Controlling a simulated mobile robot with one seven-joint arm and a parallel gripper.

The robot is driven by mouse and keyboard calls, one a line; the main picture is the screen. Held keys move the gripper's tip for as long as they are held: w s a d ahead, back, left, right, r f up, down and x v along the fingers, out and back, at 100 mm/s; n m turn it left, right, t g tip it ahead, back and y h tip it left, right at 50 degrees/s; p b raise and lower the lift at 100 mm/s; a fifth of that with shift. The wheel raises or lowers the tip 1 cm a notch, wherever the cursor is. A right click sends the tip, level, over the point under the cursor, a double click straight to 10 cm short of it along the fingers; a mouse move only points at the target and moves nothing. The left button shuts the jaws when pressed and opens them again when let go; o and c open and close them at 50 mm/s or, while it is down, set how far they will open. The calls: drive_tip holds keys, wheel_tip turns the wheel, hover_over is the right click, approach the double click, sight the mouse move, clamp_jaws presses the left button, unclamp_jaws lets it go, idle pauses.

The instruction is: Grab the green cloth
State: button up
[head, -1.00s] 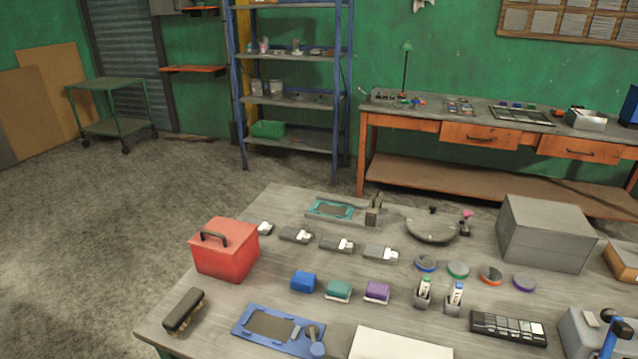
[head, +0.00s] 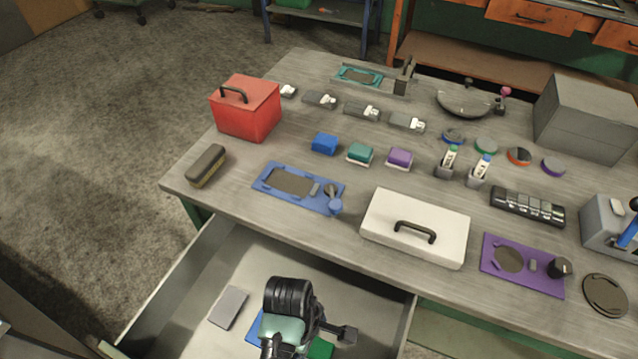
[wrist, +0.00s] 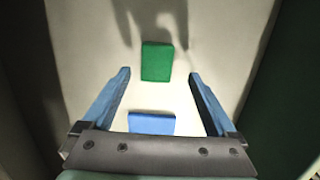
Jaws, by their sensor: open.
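The green cloth (wrist: 157,61) is a flat folded rectangle lying on the pale drawer floor. In the wrist view it lies ahead of my fingertips, between their lines. In the head view only part of the green cloth (head: 321,348) shows beside my arm. My gripper (wrist: 160,75) is open and empty, its two blue fingers apart and above the drawer floor. In the head view my wrist hides the fingers.
The open drawer (head: 377,300) has walls around my gripper. A blue cloth (wrist: 151,123) lies nearer to my palm, and a grey cloth (head: 228,307) lies to the left. The workbench (head: 250,215) with a white lidded box (head: 415,228) stands beyond the drawer.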

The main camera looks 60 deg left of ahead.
sight(318, 349)
drive_tip(key=f, duration=0.4)
drive_tip(key=shift+w+d+f+b, duration=0.2)
drive_tip(key=shift+w+b, duration=0.1)
drive_tip(key=shift+w, duration=0.1)
drive_tip(key=shift+r, duration=0.1)
drive_tip(key=shift+c, duration=0.3)
drive_tip(key=c, duration=1.4)
